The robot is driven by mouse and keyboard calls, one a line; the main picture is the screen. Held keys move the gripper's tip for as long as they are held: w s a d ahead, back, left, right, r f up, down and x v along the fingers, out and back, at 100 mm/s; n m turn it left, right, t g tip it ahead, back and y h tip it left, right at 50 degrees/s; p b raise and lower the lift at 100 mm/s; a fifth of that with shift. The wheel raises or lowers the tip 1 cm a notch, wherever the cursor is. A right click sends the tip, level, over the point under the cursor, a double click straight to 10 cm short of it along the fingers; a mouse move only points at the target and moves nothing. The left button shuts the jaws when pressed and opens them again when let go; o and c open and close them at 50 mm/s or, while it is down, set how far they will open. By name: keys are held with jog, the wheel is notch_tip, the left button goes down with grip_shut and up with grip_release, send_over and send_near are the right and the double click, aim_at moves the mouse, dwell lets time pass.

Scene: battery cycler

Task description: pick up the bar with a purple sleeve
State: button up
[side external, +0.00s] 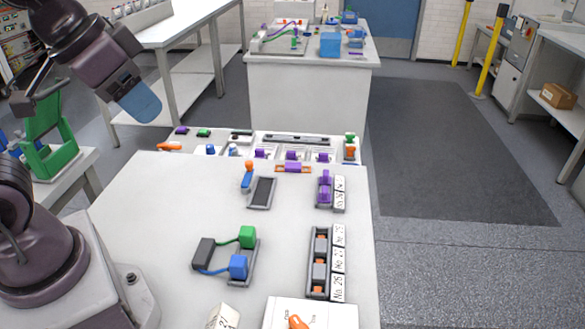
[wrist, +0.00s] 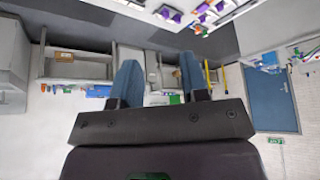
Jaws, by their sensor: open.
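A purple-sleeved piece (side external: 325,188) stands in a small grey holder beside white number labels at the right of the near table. It looks like the bar with a purple sleeve, though its bar is hard to make out. Other small purple parts (side external: 292,160) stand along the back row, one above an orange base. My gripper (side external: 140,103) is raised at the upper left, far from these parts. In the wrist view its two blue fingers (wrist: 160,82) are spread with nothing between them, and the camera faces the room.
A grey tray (side external: 262,192) lies mid-table. A cell with green and blue clips (side external: 239,256) lies nearer, left of a labelled rack (side external: 318,265). A white box (side external: 309,314) is at the front edge. A green stand (side external: 45,150) is at left. The table's left part is clear.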

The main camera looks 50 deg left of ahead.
jog(key=m+g, duration=0.5)
jog(key=m, duration=0.3)
send_over(279, 166)
jog(key=s, duration=0.1)
notch_tip(279, 166, down, 23)
jog(key=shift+y, duration=0.4)
jog(key=f, duration=1.2)
jog(key=shift+w+d, duration=0.1)
jog(key=shift+w, duration=0.25)
